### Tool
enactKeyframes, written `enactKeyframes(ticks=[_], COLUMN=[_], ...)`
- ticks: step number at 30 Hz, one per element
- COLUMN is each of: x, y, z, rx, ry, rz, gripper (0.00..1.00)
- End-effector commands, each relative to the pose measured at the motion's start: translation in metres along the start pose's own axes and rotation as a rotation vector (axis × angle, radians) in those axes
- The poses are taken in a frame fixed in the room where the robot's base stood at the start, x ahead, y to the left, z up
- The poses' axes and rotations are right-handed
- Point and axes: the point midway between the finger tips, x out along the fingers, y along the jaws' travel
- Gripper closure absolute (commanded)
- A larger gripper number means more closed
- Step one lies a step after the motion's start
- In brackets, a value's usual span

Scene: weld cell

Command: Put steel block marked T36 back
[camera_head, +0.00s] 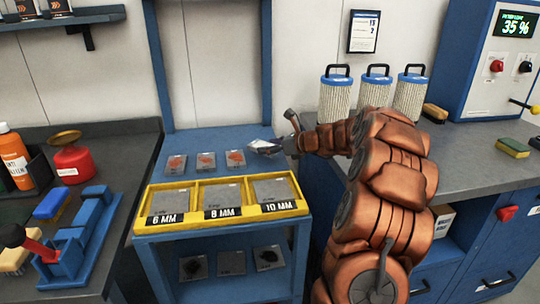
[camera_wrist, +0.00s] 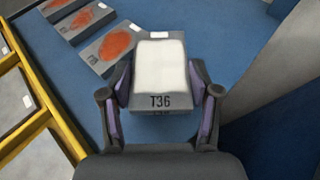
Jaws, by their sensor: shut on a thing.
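My gripper (camera_wrist: 160,98) is shut on the grey steel block marked T36 (camera_wrist: 160,106), with a finger on each side. Its top carries a large whitish patch and a small white label at the far end; the T36 marking faces me. In the head view my gripper (camera_head: 283,146) and the block (camera_head: 263,147) are over the right back part of the blue rack's top (camera_head: 215,138). The block is to the right of a row of three blocks with orange-red patches (camera_head: 206,161). I cannot tell whether it touches the surface.
A yellow tray (camera_head: 143,226) with 6 MM, 8 MM and 10 MM compartments holding grey plates is in front of the row. More blocks (camera_head: 231,262) lie on the lower shelf. Filter cartridges (camera_head: 335,98) stand on the right bench. A blue upright (camera_head: 266,60) rises behind the rack.

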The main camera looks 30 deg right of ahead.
Motion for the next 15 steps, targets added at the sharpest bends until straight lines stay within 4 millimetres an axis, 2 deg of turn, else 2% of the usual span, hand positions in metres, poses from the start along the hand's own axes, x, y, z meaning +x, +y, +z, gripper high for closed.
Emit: enactKeyframes(ticks=[6,15], x=[0.010,0.011], y=[0.000,0.000], z=[-0.025,-0.028], rx=[0.002,0.000], ry=[-0.001,-0.001], rz=[-0.001,-0.001], gripper=[1.00,1.00])
